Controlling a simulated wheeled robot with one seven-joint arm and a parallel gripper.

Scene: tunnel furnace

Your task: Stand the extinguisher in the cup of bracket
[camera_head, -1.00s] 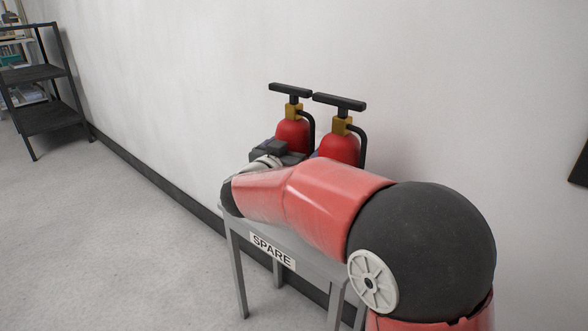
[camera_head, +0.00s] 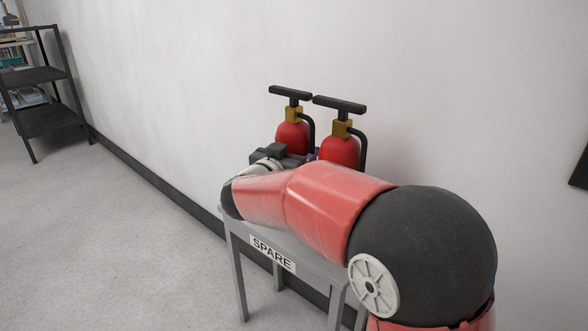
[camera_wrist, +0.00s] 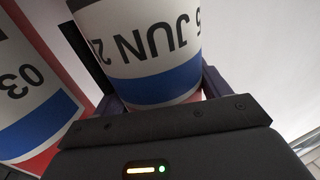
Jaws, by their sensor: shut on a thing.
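Two red extinguishers with brass-coloured necks, black T-handles and black hoses stand upright side by side at the wall: the left one (camera_head: 292,137) and the right one (camera_head: 339,150). My gripper (camera_head: 284,154) is at the left one, partly hidden behind my arm. In the wrist view its dark fingers (camera_wrist: 160,94) are shut around the held extinguisher (camera_wrist: 150,50), whose white label with a blue band reads upside down "JUN 2". The other extinguisher (camera_wrist: 30,95), marked "03", is close beside it on the left. The extinguishers' bases are hidden. No bracket cup is visible.
The grey stand (camera_head: 238,235) bears a "SPARE" sign (camera_head: 272,253) and is close to the white wall (camera_head: 430,90). A black shelf rack (camera_head: 45,100) stands far left. A dark object (camera_head: 580,168) is cut off at the right edge. The floor at left is clear.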

